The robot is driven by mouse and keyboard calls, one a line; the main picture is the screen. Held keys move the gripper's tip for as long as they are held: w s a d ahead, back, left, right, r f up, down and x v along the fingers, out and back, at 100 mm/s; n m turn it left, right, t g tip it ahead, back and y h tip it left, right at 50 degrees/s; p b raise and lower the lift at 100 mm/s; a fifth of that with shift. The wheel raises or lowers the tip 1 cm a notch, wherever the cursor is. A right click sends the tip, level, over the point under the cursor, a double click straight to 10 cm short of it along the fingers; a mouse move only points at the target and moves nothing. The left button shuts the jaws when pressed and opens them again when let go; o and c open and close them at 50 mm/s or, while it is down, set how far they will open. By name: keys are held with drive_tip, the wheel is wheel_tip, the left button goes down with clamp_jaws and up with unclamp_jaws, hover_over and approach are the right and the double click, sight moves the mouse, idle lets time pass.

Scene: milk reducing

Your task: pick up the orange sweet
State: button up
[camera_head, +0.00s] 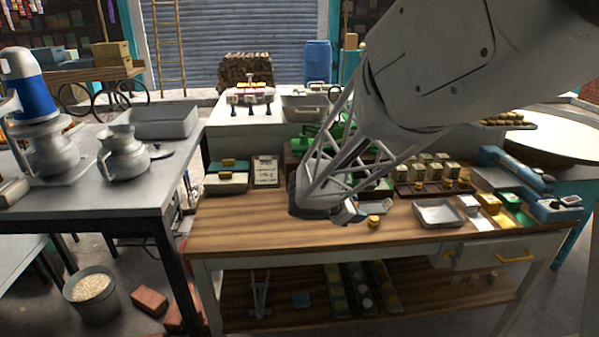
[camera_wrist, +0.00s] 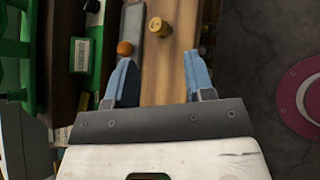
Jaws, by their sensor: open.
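A round orange sweet (camera_wrist: 124,48) shows in the wrist view, just beyond the tip of the left finger. It is by the dark and grey edge left of the bare wooden strip. I cannot make it out in the head view, where my arm covers part of the table. My gripper (camera_wrist: 158,58) is open, with its two blue fingers apart and only wooden surface visible between them. In the head view my gripper (camera_head: 350,212) is low over the front of the wooden table (camera_head: 240,222). The sweet is outside the gap between the fingers.
A yellow round piece (camera_wrist: 159,27) lies on the wood ahead of my fingers; one like it (camera_head: 374,222) shows in the head view. A metal tray (camera_head: 438,213) and a blue device (camera_head: 515,170) stand to the right. The table's left front is clear.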

drive_tip(key=w+a+f+n+t, duration=0.1)
drive_tip(key=w+a+f+n, duration=0.1)
drive_tip(key=w+n, duration=0.1)
drive_tip(key=w+a+f+n+t, duration=0.2)
drive_tip(key=w+a+f, duration=0.1)
drive_tip(key=w, duration=0.1)
drive_tip(key=w+a+f+n+t, duration=0.1)
drive_tip(key=w+a+f+n, duration=0.1)
drive_tip(key=w+n, duration=0.1)
drive_tip(key=shift+w+a+f+n, duration=0.15)
drive_tip(key=shift+w+f+n, duration=0.15)
drive_tip(key=shift+w, duration=0.35)
drive_tip(key=shift+r, duration=0.1)
drive_tip(key=shift+x, duration=1.3)
drive_tip(key=shift+w, duration=0.1)
drive_tip(key=shift+f+x, duration=0.15)
drive_tip(key=shift+x, duration=1.1)
drive_tip(key=shift+f+x, duration=0.1)
drive_tip(key=shift+x, duration=1.2)
drive_tip(key=c, duration=0.7)
